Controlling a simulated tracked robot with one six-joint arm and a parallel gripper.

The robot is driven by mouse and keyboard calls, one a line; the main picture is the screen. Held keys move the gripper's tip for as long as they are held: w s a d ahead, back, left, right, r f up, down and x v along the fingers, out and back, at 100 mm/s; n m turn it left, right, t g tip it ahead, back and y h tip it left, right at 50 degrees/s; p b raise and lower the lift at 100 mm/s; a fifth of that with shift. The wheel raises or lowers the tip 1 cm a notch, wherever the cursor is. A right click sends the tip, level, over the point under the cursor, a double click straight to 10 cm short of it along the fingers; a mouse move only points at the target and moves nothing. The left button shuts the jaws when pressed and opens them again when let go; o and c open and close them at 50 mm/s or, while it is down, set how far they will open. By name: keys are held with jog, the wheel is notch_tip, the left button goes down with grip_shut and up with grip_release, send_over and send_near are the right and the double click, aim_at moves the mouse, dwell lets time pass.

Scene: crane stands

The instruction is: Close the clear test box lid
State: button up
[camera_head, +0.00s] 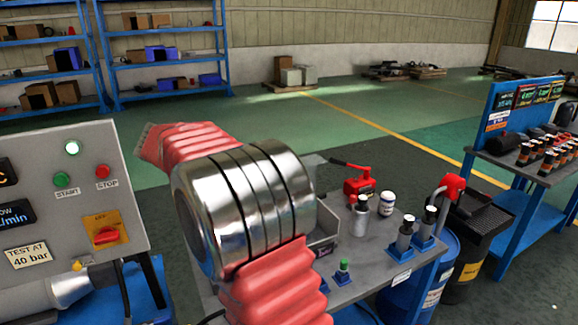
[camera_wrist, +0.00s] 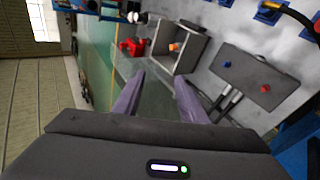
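An open-topped grey box (camera_wrist: 203,50) stands on the bench in the wrist view, with a small orange thing (camera_wrist: 174,47) inside. It appears to be the test box. In the head view a grey box wall (camera_head: 323,248) shows just right of my arm, which hides most of it. Whether a finger touches the box or lid I cannot tell. The gripper itself is hidden in the head view.
A dark block (camera_wrist: 256,77) with red and blue knobs lies beside the box. A red hand pump (camera_head: 359,184), a white tub (camera_head: 387,204) and metal cylinders (camera_head: 406,234) stand on the bench. A control panel (camera_head: 75,190) is at left.

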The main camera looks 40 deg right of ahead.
jog(key=w+d+f+m+g+h, duration=0.2)
jog(key=w+d+f+g+h, duration=0.2)
jog(key=w+d+f+h, duration=0.3)
jog(key=w+d, duration=0.4)
jog(key=d, duration=0.2)
jog(key=shift+w+d+f+g, duration=0.35)
jog(key=shift+f+g, duration=0.05)
jog(key=x, duration=1.4)
jog(key=shift+a, duration=0.1)
grip_shut()
jog(key=shift+f, duration=0.1)
